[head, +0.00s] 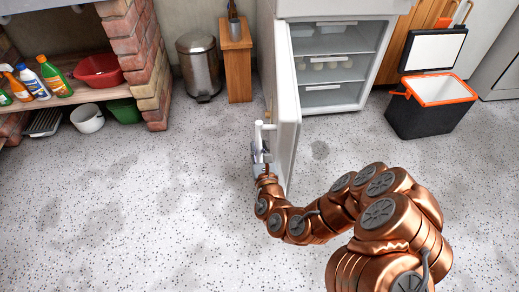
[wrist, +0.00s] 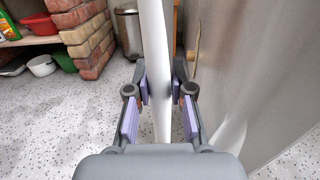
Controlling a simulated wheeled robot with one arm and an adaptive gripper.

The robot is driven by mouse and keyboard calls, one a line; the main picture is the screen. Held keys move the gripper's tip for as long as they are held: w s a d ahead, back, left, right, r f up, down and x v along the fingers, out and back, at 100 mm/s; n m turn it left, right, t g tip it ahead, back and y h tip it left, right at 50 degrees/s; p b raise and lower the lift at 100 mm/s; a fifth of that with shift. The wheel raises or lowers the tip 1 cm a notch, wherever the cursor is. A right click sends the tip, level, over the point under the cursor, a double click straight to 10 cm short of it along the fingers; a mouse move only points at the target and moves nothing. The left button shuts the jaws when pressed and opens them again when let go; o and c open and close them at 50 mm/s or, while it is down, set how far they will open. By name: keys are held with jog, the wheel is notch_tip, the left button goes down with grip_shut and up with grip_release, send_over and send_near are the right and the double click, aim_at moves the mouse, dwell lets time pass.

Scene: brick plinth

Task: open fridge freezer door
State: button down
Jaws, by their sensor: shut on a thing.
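The fridge freezer (head: 330,105) stands at the top middle of the head view. Its freezer door (head: 287,110) is swung wide open towards me, and the shelves and drawers inside show. A white vertical bar handle (head: 258,135) is on the door's left face. My gripper (head: 261,155) is at the lower part of this handle. In the wrist view, the gripper's two padded fingers (wrist: 159,90) are shut on the handle (wrist: 156,45), one on each side. The grey door face (wrist: 235,70) fills the right of that view.
A metal bin (head: 199,65) and a small wooden stand (head: 236,65) are left of the fridge. A brick plinth (head: 135,55) with a shelf stands further left. An open cooler box (head: 432,105) is at the right. The speckled floor around the door is clear.

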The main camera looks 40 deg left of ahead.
jog(key=shift+s+a+r, duration=0.2)
jog(key=shift+s+r, duration=0.1)
jog(key=shift+r, duration=0.1)
jog(key=c, duration=1.4)
grip_release()
jog(key=o, duration=0.4)
jog(key=shift+d+f, duration=0.1)
jog(key=shift+f, duration=0.05)
jog(key=shift+w, duration=0.1)
